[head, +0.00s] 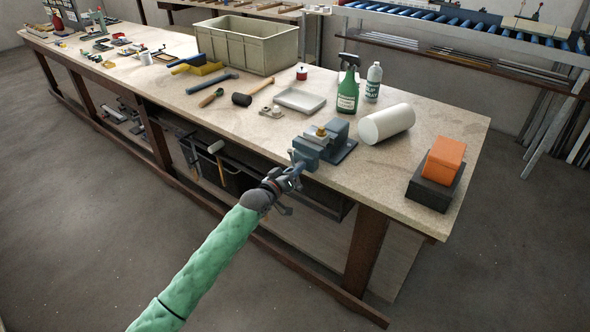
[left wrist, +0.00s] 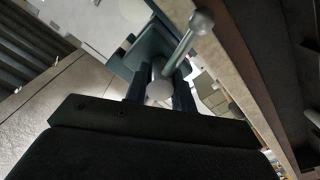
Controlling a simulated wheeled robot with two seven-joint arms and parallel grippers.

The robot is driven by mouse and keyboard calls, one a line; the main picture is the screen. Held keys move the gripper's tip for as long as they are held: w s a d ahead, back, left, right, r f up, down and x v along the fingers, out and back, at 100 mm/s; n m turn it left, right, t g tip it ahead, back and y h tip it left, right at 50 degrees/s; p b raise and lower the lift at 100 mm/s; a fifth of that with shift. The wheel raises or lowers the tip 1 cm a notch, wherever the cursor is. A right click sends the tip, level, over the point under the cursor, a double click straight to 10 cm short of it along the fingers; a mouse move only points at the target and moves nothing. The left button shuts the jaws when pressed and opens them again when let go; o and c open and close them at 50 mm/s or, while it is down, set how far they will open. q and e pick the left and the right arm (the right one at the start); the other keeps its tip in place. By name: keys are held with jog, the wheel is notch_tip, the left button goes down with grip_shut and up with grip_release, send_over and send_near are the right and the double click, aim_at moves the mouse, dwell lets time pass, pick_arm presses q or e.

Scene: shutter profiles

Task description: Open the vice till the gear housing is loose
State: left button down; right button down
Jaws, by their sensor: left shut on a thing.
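The blue-grey vice (head: 338,150) is mounted at the front edge of the workbench. The small brass-coloured gear housing (head: 321,131) sits at the top of its jaws; whether it is gripped tightly cannot be told. My left gripper (head: 295,168) is at the front of the vice, off the bench edge. In the left wrist view my left gripper (left wrist: 159,88) is shut on the vice handle (left wrist: 186,45), a grey bar with a ball end that slants up to the right. The vice body (left wrist: 146,52) shows behind it. My right gripper is not in view.
On the workbench (head: 440,125), a white cylinder (head: 386,123), a green spray bottle (head: 348,90) and a white tray (head: 300,100) stand near the vice. An orange block (head: 444,158) on a dark block lies to the right. A mallet (head: 217,150) hangs below the bench edge.

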pick_arm(q)
jog(key=n, duration=0.3)
jog(key=shift+r, duration=0.1)
jog(key=shift+n, duration=0.4)
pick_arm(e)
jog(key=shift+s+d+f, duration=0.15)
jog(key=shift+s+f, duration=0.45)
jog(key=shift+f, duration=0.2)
pick_arm(q)
jog(key=shift+n, duration=0.3)
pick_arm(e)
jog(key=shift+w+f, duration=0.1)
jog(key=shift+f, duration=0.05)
pick_arm(q)
jog(key=shift+r, duration=0.1)
jog(key=c, duration=1.2)
grip_release()
jog(key=shift+w, duration=0.1)
jog(key=shift+o, duration=0.2)
jog(key=shift+d, duration=0.1)
